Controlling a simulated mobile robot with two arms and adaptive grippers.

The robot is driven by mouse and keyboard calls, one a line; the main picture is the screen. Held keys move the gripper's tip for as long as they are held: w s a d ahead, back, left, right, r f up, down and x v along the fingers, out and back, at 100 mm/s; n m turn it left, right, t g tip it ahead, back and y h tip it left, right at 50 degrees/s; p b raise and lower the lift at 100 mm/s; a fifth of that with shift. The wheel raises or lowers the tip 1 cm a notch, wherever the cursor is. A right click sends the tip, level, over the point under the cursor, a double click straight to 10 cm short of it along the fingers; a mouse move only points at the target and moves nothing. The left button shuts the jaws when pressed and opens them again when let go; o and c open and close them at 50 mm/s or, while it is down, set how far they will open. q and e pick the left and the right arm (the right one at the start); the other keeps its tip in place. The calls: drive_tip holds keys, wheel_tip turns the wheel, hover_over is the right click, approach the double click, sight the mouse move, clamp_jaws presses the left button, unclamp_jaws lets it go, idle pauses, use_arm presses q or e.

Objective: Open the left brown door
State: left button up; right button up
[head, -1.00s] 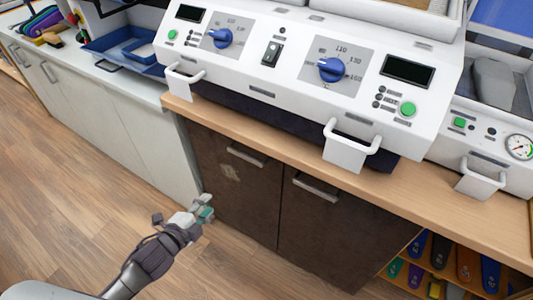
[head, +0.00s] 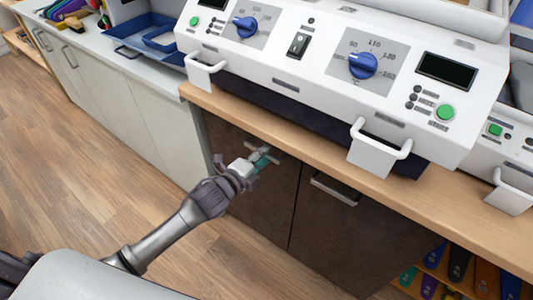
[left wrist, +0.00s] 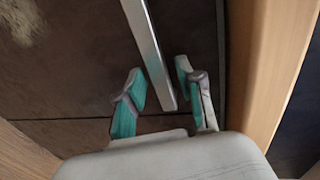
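The left brown door (head: 265,210) is closed, below the wooden counter edge. Its metal bar handle (left wrist: 147,45) runs across the left wrist view, and the door face (left wrist: 80,60) fills the background there. My left gripper (head: 264,158) is at this handle in the head view and hides part of it. In the left wrist view, the teal fingertips of the gripper (left wrist: 160,78) stand apart on either side of the handle's end, with gaps showing. Contact with the handle is not clear. My right gripper is not in view.
The right brown door (head: 345,235) with its own handle (head: 334,190) is closed beside it. The white machine (head: 320,60) stands on the wooden counter (head: 300,143) above. Pale cabinets (head: 120,105) line the left. Open floor (head: 60,160) lies in front.

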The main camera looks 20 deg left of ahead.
use_arm(q)
drive_tip(key=shift+x, duration=0.85)
drive_tip(key=shift+c, duration=0.3)
clamp_jaws()
